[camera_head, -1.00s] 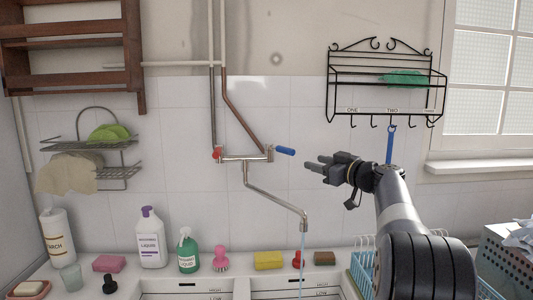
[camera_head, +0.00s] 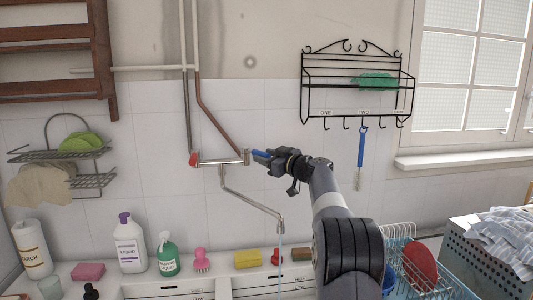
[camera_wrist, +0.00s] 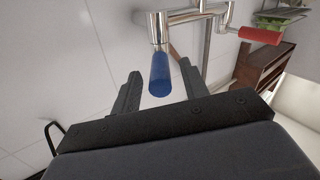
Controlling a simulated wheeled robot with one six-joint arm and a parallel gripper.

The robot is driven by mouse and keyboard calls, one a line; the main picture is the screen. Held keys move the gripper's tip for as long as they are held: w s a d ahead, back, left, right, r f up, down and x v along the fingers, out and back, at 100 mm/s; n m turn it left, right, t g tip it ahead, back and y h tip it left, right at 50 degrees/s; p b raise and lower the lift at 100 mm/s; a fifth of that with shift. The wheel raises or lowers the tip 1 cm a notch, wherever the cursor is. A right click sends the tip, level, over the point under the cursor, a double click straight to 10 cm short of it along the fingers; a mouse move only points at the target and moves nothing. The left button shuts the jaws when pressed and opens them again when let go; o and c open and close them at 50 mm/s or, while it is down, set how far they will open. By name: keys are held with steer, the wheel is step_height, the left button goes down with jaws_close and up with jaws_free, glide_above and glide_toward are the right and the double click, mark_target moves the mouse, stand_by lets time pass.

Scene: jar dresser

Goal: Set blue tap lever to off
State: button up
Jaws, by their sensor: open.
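The blue tap lever (camera_head: 262,154) is at the right end of the wall-mounted tap (camera_head: 220,162). In the head view it points to the right, partly hidden by my gripper. My gripper (camera_head: 268,160) is at the lever. In the wrist view the blue lever (camera_wrist: 160,75) lies between my two open fingers (camera_wrist: 158,88), with a gap to each finger. The red lever (camera_head: 193,159) is at the tap's left end and also shows in the wrist view (camera_wrist: 260,35). A thin stream of water (camera_head: 280,255) runs from the spout (camera_head: 279,225).
A black wire rack (camera_head: 357,85) with hooks hangs on the wall at the upper right. A blue-handled tool (camera_head: 362,146) hangs from it. Bottles, such as a green one (camera_head: 168,255), and sponges line the ledge below. The wall around the tap is clear.

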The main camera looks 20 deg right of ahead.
jaws_close()
stand_by(0.5)
